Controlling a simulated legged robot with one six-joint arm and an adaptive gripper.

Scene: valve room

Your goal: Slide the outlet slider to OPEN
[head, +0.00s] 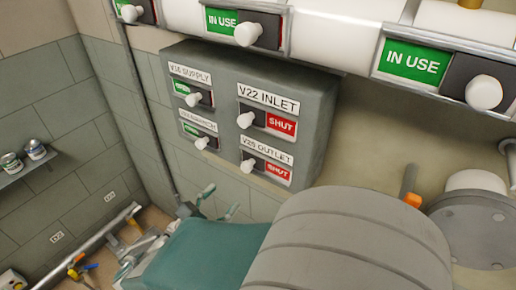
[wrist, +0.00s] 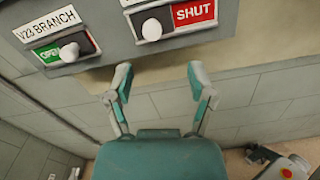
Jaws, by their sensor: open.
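The outlet slider's white knob (head: 248,166) sits at the left of its slot under the label "OUTLET", with a red SHUT field showing to its right. It is on the lower right of a grey panel (head: 300,95). In the wrist view the knob (wrist: 152,29) beside red SHUT is at the top; its label is out of frame. My gripper (head: 219,202) is open and empty, below the panel in the head view. In the wrist view my gripper (wrist: 160,75) has its fingers spread below the knob, apart from it.
The V22 INLET slider (head: 245,120) above also shows red SHUT. The branch slider (wrist: 69,51), left of the outlet, shows green. A rail with IN USE sliders (head: 415,62) runs above the panel. A shelf with jars (head: 35,150) is at the left.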

